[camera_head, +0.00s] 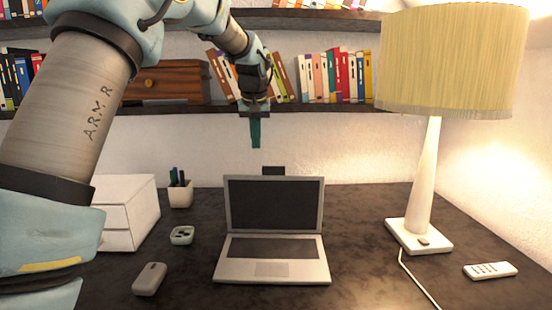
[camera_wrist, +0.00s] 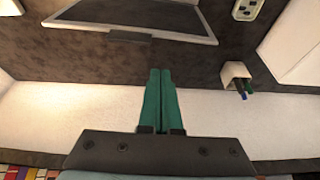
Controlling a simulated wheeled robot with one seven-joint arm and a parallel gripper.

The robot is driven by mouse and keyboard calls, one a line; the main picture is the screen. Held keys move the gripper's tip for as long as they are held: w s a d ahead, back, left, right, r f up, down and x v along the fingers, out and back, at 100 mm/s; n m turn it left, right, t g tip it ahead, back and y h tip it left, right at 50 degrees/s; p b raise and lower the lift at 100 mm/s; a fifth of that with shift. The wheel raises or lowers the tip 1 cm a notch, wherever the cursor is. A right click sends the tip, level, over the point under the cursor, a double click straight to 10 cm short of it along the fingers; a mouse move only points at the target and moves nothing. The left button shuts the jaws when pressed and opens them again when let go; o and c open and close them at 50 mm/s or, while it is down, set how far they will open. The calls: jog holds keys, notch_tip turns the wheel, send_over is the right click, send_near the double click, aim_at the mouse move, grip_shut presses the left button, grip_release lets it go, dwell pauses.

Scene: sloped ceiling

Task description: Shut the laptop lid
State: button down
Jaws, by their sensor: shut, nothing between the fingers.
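A silver laptop (camera_head: 272,258) stands open on the dark desk, with its screen lid (camera_head: 274,204) raised and its keyboard facing the head camera. My gripper (camera_head: 255,146) points down, shut and empty, in the air above and behind the lid, near the wall. In the wrist view, the green fingers (camera_wrist: 160,75) are pressed together. The lid (camera_wrist: 135,18) shows at the top of that view, apart from the fingertips. A small dark block (camera_head: 273,171) shows just above the lid's top edge; I cannot tell whether it is attached.
A lamp (camera_head: 425,180) stands on the desk (camera_head: 360,210) at right, with a remote (camera_head: 490,270) near it. Bookshelves (camera_head: 300,107) hang behind my gripper.

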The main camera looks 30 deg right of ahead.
jog(key=s+d+r, duration=0.1)
jog(key=d+r, duration=0.1)
jog(key=d, duration=0.4)
jog(key=p+x, duration=0.4)
jog(key=x, duration=0.5)
jog(key=s, duration=0.1)
jog(key=s+a, duration=0.1)
jog(key=s, duration=0.1)
jog(key=shift+s+a+f+p, duration=0.15)
jog(key=shift+s+a+p, duration=0.05)
jog(key=shift+a+p, duration=0.15)
